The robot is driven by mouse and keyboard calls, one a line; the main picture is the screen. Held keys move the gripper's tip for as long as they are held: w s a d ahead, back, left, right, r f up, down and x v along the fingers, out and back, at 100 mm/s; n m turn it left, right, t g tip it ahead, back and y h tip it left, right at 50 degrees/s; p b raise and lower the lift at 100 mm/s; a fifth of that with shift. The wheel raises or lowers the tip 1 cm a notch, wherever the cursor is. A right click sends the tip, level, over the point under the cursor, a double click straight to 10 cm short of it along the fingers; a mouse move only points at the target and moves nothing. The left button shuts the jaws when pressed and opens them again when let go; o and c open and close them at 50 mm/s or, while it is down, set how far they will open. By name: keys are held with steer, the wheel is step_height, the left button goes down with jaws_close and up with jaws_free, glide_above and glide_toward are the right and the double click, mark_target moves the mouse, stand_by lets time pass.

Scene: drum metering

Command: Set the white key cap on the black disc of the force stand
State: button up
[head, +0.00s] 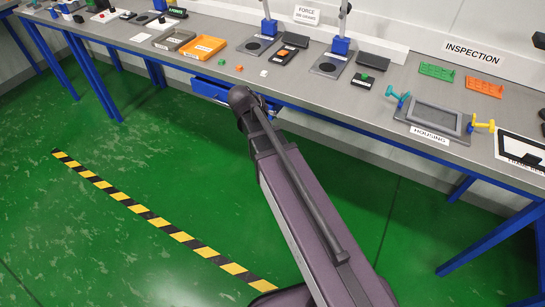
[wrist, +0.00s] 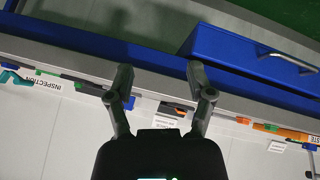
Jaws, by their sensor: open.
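The white key cap (head: 264,73) lies on the grey bench near its front edge, in the head view. Two force stands with blue clamps and upright posts stand behind it; one black disc (head: 254,45) is at the left stand and another black disc (head: 328,68) at the right stand. The FORCE sign (head: 306,15) is between the posts. My gripper (wrist: 160,72) is open and empty in the wrist view, with its fingers apart in front of the bench edge. In the head view it is mostly hidden by my arm. I cannot make out the white cap in the wrist view.
A green cap (head: 222,62) and an orange cap (head: 239,68) lie left of the white one. A blue drawer (head: 209,88) under the bench is near my gripper; its handle shows in the wrist view (wrist: 288,61). An orange tray (head: 204,47) is farther left, a housing fixture (head: 436,117) right.

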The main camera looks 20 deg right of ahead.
steer(key=s+a+f+n+g+y, duration=0.1)
steer(key=s+f+n+g+y, duration=0.1)
steer(key=s, duration=0.6)
steer(key=s+a+f+n+g+y, duration=0.1)
steer(key=s+n+y, duration=0.3)
steer(key=s, duration=0.4)
steer(key=shift+a+f+g, duration=0.3)
steer(key=shift+f+g, duration=0.2)
steer(key=shift+g, duration=0.1)
steer(key=shift+w, duration=0.1)
steer(key=shift+c, duration=0.8)
